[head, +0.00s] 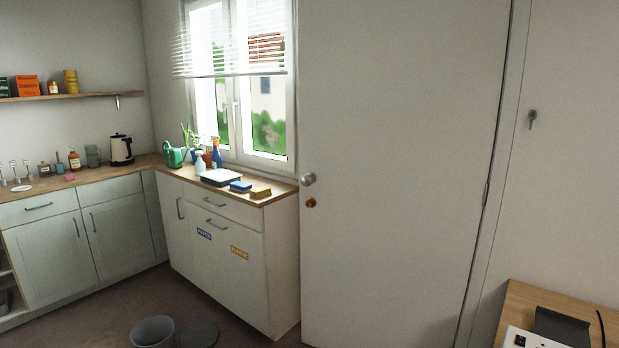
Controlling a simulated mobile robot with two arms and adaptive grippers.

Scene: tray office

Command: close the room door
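The room door (400,150) is a large white leaf in the right middle of the head view. Its silver round knob (308,179) and a brass lock (310,202) sit near its left edge. A hinge (486,194) shows at its right edge, beside the frame. The leaf's free edge stands in front of the right side of the window and cabinet, so the door appears open. Its top and part of its bottom are outside the view. Neither gripper is in view.
A white cabinet (225,255) stands left of the door, under the window. A grey bin (153,331) and a round grey lid (198,334) are on the floor before it. A wooden desk (520,295) fills the lower right, near the hinge side. A hook (532,118) is on the wall.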

